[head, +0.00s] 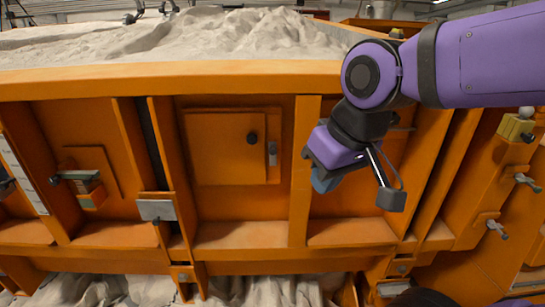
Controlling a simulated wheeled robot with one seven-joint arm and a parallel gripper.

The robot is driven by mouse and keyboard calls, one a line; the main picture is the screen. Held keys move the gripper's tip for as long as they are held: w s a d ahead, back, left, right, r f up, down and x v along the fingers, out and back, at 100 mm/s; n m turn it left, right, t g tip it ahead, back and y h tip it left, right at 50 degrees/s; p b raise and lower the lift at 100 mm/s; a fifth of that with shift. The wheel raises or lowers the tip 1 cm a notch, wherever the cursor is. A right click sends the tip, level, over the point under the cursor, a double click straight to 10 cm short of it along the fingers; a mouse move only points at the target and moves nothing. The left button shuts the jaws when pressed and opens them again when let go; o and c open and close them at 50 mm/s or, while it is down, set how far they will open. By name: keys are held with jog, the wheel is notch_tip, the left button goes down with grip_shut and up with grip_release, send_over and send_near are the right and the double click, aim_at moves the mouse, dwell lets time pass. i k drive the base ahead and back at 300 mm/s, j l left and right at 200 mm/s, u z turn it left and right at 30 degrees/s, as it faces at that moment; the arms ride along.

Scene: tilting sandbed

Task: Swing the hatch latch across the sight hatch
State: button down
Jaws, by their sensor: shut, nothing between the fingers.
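The sight hatch (222,150) is an orange square door in the orange side wall of the sandbed, and it looks closed. A dark round knob (252,138) sits near its right edge. What looks like the hatch latch (272,154) is a small grey piece standing upright just right of the door, beside it and not across it. My gripper (324,183) is to the right of the latch, in front of the wall, apart from the latch.
Pale sand (200,38) fills the bed above an orange rim (170,76). Upright ribs (304,170) stand out from the wall on both sides of the hatch. Other handles (80,176) and a grey bracket (157,210) are at left. More levers (527,182) are at far right.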

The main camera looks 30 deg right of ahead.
aim_at(272, 151)
jog(key=l+u, duration=0.25)
jog(key=l, duration=0.15)
jog(key=k+l+u, duration=0.25)
jog(key=l, duration=0.15)
jog(key=l+u, duration=0.2)
jog(key=l, duration=0.2)
jog(key=k, duration=0.05)
